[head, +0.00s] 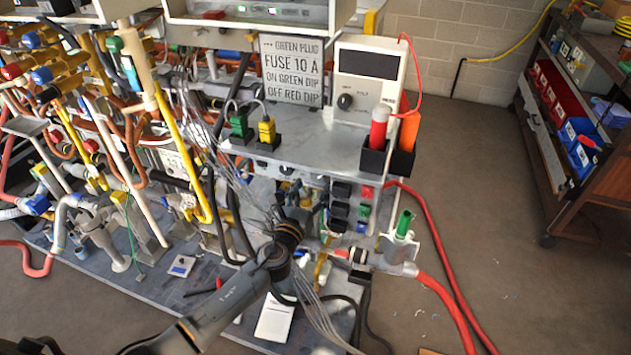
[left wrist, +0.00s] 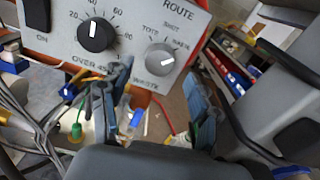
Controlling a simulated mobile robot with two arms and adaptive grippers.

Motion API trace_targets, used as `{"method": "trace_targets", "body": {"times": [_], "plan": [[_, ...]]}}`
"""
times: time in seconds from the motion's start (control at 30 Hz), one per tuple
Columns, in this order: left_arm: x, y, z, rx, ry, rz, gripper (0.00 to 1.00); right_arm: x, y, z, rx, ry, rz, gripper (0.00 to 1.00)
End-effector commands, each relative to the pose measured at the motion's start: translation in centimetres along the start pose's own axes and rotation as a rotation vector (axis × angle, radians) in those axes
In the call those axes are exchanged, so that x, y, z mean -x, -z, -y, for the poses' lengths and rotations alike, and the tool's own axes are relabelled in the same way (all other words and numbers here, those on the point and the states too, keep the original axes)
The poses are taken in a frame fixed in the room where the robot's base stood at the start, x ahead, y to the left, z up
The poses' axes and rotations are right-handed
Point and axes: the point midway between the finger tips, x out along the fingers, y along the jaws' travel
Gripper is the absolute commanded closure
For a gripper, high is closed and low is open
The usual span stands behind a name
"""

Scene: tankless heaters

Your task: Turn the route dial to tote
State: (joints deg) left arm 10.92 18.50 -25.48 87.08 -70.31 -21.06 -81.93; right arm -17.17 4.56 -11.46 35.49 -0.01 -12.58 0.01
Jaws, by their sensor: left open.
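The route dial (left wrist: 160,58) is a grey round knob on a pale panel with a red edge, in the left wrist view. ROUTE is printed above it, with TOTE at its upper left, another blurred label at its right and WASTE below. Its white mark appears to sit right of centre; the exact setting is unclear. My left gripper (left wrist: 157,78) is open, its two blue-grey fingers apart just below the dial, with nothing seen between them. In the head view my left gripper (head: 297,214) is in front of the bench's lower part. I cannot make out the route dial there.
A black numbered dial (left wrist: 97,35) sits left of the route dial. In the head view, a meter (head: 366,78) and a fuse sign (head: 291,70) stand on the bench, with crowded pipes (head: 110,150) at left. Open floor lies before the shelf cart (head: 555,175).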

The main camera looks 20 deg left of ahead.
Motion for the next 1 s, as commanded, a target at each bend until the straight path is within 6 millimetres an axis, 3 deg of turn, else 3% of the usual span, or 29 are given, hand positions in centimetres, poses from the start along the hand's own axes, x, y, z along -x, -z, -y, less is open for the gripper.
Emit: {"method": "trace_targets", "body": {"times": [0.2,0.57,0.6,0.87,1.0], "plan": [[-2.8,0.0,0.0,0.001,-0.001,0.001,0.39,-0.4,0.0,0.0,0.0,0.0,0.0,0.39],[-3.4,0.0,0.0,0.001,0.0,0.0,0.39,-0.4,0.0,0.0,0.0,0.0,0.0,0.39],[-3.4,0.0,0.0,0.001,0.0,0.0,0.41,-0.4,0.0,0.0,-0.001,0.0,0.0,0.39],[-3.3,0.0,0.0,0.001,0.0,0.0,0.93,-0.4,0.0,0.0,-0.001,0.0,0.0,0.39],[-3.3,0.0,0.0,0.004,-0.001,0.0,0.93,-0.4,0.0,0.0,-0.001,0.0,0.0,0.39]]}}
